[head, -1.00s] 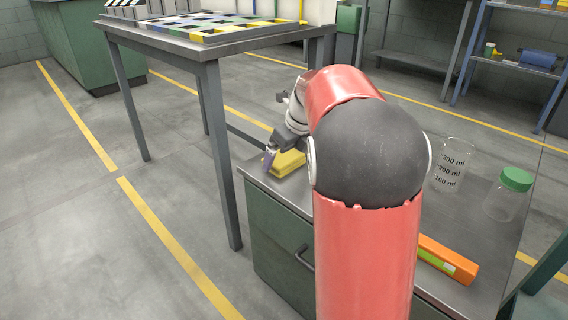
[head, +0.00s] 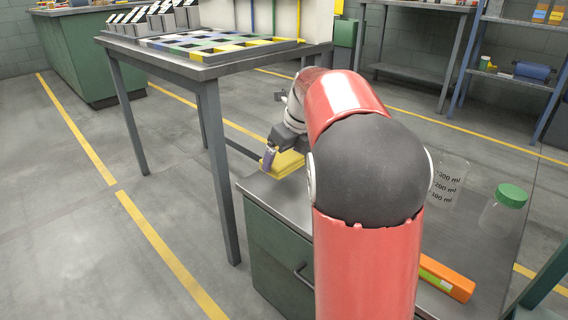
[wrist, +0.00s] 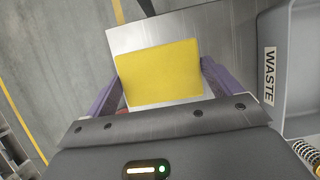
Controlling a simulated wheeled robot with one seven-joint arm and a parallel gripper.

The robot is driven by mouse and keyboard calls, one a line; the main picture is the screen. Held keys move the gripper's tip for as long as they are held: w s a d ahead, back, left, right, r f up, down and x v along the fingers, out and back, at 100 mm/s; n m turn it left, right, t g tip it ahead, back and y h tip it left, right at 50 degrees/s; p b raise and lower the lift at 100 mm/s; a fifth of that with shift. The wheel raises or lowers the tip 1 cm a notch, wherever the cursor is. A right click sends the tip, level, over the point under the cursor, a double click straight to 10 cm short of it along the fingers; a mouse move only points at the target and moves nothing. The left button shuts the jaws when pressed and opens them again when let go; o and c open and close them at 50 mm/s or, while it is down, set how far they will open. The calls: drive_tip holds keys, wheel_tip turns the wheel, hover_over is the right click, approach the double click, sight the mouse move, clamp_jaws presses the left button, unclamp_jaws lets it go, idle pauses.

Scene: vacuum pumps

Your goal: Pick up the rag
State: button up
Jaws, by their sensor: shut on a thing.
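The yellow rag (wrist: 160,72) is a flat rectangle between the two purple fingers of my gripper (wrist: 163,76) in the wrist view. My gripper is shut on it, with a finger at its left and right edges. In the head view the rag (head: 284,164) shows at the far left corner of the metal-topped cabinet (head: 262,192), beside my gripper (head: 270,157). My arm hides part of the rag and gripper there. The gap between rag and cabinet top is hard to judge.
A grey bin marked WASTE (wrist: 290,85) stands close on the right in the wrist view. A beaker (head: 449,180), a green-lidded jar (head: 503,209) and an orange box (head: 446,278) are on the cabinet. A higher table (head: 180,62) stands behind left.

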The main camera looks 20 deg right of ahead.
sight(284, 158)
wheel_tip(284, 158, up, 15)
drive_tip(key=p, duration=0.4)
drive_tip(key=shift+r, duration=0.1)
drive_tip(key=o, duration=0.5)
drive_tip(key=shift+c, duration=0.2)
drive_tip(key=c, duration=0.4)
